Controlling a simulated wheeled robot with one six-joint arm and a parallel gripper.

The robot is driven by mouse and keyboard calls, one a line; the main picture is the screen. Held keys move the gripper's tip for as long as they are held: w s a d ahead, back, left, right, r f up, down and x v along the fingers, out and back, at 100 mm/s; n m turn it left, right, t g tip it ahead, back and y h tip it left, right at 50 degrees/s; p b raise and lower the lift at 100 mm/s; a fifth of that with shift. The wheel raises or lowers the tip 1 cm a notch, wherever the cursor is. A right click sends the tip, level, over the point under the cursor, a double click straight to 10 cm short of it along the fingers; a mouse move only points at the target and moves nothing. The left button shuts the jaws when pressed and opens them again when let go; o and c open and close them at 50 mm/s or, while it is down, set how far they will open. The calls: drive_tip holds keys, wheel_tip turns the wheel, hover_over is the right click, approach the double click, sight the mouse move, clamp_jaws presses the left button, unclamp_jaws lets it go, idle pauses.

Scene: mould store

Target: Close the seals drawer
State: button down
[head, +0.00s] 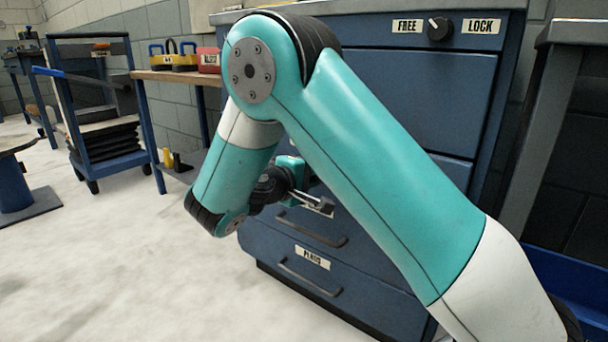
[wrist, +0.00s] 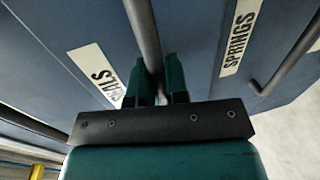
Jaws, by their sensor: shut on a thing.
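The seals drawer (wrist: 105,25) fills the middle and upper left of the wrist view, with its SEALS label (wrist: 100,78) partly covered by a finger. Its bar handle (wrist: 145,35) runs between the fingers of my gripper (wrist: 157,75), which is shut on it. In the head view my gripper (head: 325,206) is at the cabinet front, half behind my arm. My arm hides most of the seals drawer there, and I cannot tell how far it stands out.
The blue cabinet (head: 425,95) has a knob (head: 439,28) between FREE and LOCK, seemingly turned towards FREE. The SPRINGS label (wrist: 240,35) marks the adjacent drawer. A lower drawer handle (head: 310,277) sticks out. A bench and a trolley (head: 100,130) stand left. Floor in front is clear.

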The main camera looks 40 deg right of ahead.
drive_tip(key=shift+x, duration=0.95)
drive_tip(key=shift+r, duration=0.2)
drive_tip(key=c, duration=1.1)
unclamp_jaws()
drive_tip(key=shift+d, duration=0.1)
drive_tip(key=shift+c, duration=0.2)
drive_tip(key=p+v, duration=1.3)
drive_tip(key=v, duration=0.4)
drive_tip(key=shift+r, duration=0.15)
drive_tip(key=shift+s, duration=0.1)
